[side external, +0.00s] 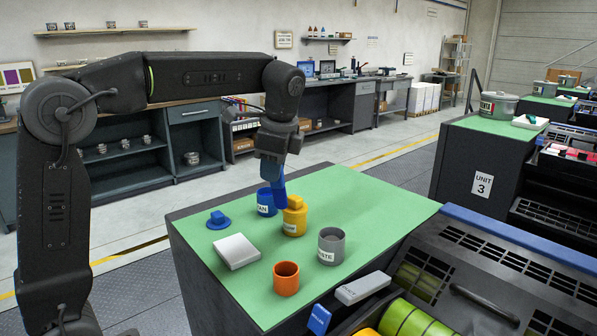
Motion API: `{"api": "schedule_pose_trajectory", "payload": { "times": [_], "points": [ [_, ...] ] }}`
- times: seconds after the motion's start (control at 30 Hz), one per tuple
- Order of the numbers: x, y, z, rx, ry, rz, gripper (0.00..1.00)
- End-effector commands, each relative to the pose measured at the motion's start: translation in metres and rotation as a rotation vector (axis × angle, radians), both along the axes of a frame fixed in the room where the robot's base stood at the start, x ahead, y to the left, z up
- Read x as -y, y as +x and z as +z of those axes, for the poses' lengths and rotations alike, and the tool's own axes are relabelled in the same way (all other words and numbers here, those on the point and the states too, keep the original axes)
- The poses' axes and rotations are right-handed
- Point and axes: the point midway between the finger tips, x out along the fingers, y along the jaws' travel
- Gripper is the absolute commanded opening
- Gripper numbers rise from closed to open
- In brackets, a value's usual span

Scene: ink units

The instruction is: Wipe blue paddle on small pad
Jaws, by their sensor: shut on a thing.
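My gripper (271,172) points down over the far part of the green bench top and is shut on the blue paddle (281,193). The paddle hangs down, its lower end overlapping the gap between a blue tin (264,205) and a yellow tin (293,228); I cannot tell whether it touches either. The blue tin stands open behind and left of the yellow one, partly hidden by the paddle. A flat white pad (236,250) lies on the bench top nearer the left edge, apart from my gripper.
A blue lid (218,221) lies behind the white pad. A grey waste tin (331,246) and an orange cup (286,279) stand to the right and front. A pale block (362,288) lies by the press. The green top (375,205) is clear at the right rear.

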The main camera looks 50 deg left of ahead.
Motion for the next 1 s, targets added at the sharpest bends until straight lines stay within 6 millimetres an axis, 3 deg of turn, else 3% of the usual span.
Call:
{"api": "schedule_pose_trajectory", "payload": {
  "times": [0.1, 0.33, 0.5, 1.0],
  "points": [
    [-0.035, -0.029, -0.01, -0.061, -0.021, 0.332, 0.0],
    [-0.068, -0.07, -0.02, -0.127, -0.081, 0.776, 0.0],
    [-0.073, -0.079, -0.025, -0.14, -0.099, 0.871, 0.0],
    [-0.073, -0.079, -0.065, -0.139, -0.1, 0.872, 0.0]
  ]
}}
